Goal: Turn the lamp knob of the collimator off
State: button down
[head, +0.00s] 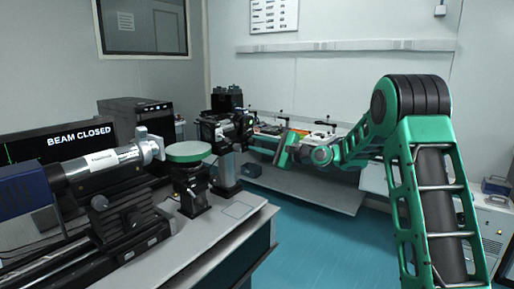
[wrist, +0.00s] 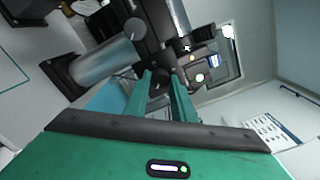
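My gripper (head: 283,154) reaches in from the right in the head view, just right of a black post-mounted instrument (head: 225,128). In the wrist view my gripper (wrist: 161,74) has two green fingers standing apart with a visible gap. A small dark round part (wrist: 162,79) shows between or just beyond the fingertips; I cannot tell whether they touch it, or whether it is the lamp knob. The black instrument body (wrist: 160,48) fills the area ahead, with a grey cylinder (wrist: 100,60) at left. A silver tube (head: 105,162) with a label lies at left in the head view; which one is the collimator is unclear.
A round green-topped stage (head: 188,151) stands between the tube and the black instrument on the front table. A monitor (head: 60,143) reads BEAM CLOSED. A rear bench (head: 310,188) carries small parts. The blue floor (head: 320,235) is clear.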

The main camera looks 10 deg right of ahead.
jog(key=c, duration=2.5)
grip_release()
jog(key=shift+f+n, duration=0.1)
jog(key=shift+n, duration=0.2)
jog(key=shift+c, duration=0.2)
jog(key=n, duration=0.6)
jog(key=shift+a+f, duration=0.1)
jog(key=n, duration=0.4)
jog(key=shift+s, duration=0.1)
jog(key=n, duration=0.3)
jog(key=shift+f+n, duration=0.1)
jog(key=shift+n, duration=0.2)
jog(key=n, duration=1.2)
jog(key=shift+n, duration=0.4)
